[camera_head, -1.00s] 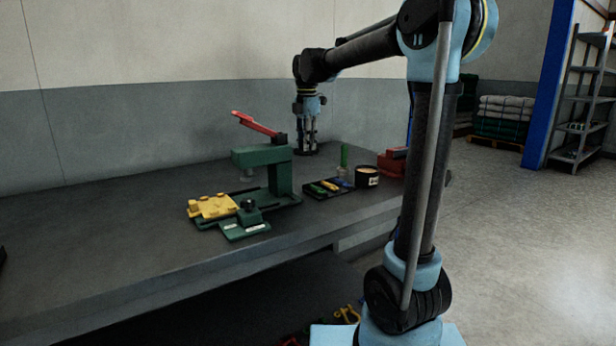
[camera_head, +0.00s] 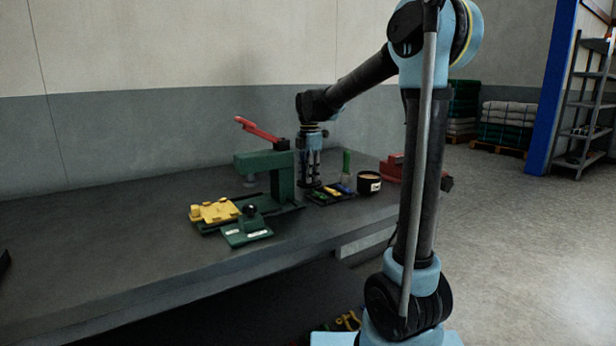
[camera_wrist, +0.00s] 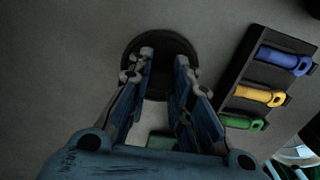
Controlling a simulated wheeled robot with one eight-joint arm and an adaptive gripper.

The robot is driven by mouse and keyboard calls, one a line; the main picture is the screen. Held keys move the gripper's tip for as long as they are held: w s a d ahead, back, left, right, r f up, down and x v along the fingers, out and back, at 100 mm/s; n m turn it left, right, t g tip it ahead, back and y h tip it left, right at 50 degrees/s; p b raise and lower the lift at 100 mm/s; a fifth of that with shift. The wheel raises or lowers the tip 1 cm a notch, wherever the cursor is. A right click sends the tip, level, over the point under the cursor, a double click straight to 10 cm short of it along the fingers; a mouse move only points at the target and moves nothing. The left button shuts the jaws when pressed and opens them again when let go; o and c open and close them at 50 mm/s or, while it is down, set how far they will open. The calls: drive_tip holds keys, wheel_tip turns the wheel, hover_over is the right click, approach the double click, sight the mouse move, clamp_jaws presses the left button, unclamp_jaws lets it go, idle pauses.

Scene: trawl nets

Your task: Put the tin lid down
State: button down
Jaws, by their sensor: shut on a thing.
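The tin lid (camera_wrist: 165,44) is a dark round disc, seen in the wrist view between and around my fingertips. My gripper (camera_wrist: 164,58) is shut on it. In the head view my gripper (camera_head: 311,183) points down over the grey bench (camera_head: 120,250), behind the left end of a small dark tray. The lid is small and dark there, and I cannot tell whether it touches the bench. An open tin (camera_head: 369,184) with pale brown contents stands to the right of the tray.
The dark tray (camera_wrist: 242,68) holds blue, yellow and green tools. A green press (camera_head: 283,180) with a red lever stands left of my gripper, with a yellow plate (camera_head: 215,211) in front. A green cylinder (camera_head: 347,163) and red object (camera_head: 392,168) stand right.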

drive_tip(key=c, duration=1.5)
unclamp_jaws()
drive_tip(key=shift+o, duration=0.2)
wheel_tip(320, 180, up, 12)
